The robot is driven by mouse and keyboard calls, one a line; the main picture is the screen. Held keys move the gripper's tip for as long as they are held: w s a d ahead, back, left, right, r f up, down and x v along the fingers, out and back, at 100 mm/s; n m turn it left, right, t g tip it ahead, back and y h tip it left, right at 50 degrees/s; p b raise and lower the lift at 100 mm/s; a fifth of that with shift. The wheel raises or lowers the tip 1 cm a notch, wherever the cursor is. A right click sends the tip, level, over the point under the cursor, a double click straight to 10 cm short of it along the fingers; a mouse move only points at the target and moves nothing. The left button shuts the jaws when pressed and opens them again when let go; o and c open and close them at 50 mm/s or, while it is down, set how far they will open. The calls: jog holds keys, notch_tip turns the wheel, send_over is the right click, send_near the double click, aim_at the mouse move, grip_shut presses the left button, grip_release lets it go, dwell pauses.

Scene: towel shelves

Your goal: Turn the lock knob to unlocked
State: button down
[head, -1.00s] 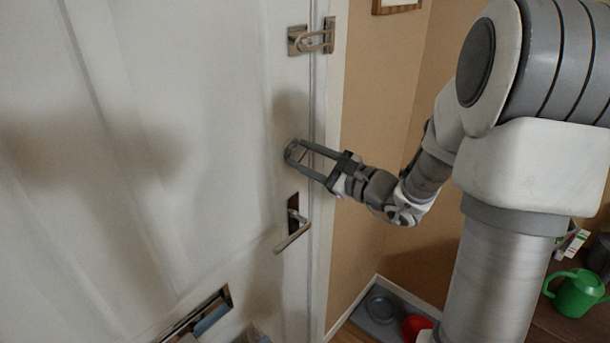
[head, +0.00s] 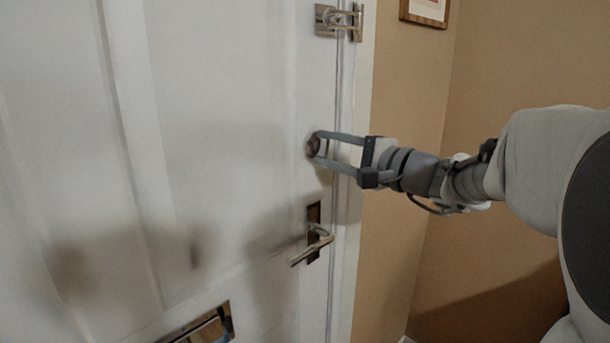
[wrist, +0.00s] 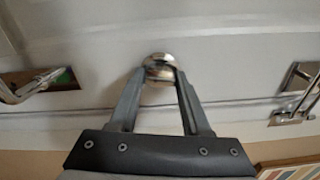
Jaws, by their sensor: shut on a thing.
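The lock knob (head: 313,145) is a small round metal knob on the white door, above the lever handle and near the door's right edge. In the wrist view the shiny knob (wrist: 158,66) sits between my fingertips. My gripper (head: 319,146) reaches in from the right and is shut on the knob, with one finger on each side. It also shows in the wrist view (wrist: 158,75). The fingers partly cover the knob, and I cannot tell its lock position.
A lever handle (head: 314,245) sticks out below the knob. A metal latch (head: 338,20) is above it on the door edge. A mail slot (head: 205,328) is low on the door. A tan wall (head: 405,110) and a framed picture (head: 426,10) are at right.

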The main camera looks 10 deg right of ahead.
jog(key=shift+f+n+b, duration=0.1)
jog(key=shift+n+b, duration=0.9)
jog(key=shift+b, duration=0.65)
jog(key=shift+c, duration=1.8)
grip_release()
jog(key=shift+d, duration=0.1)
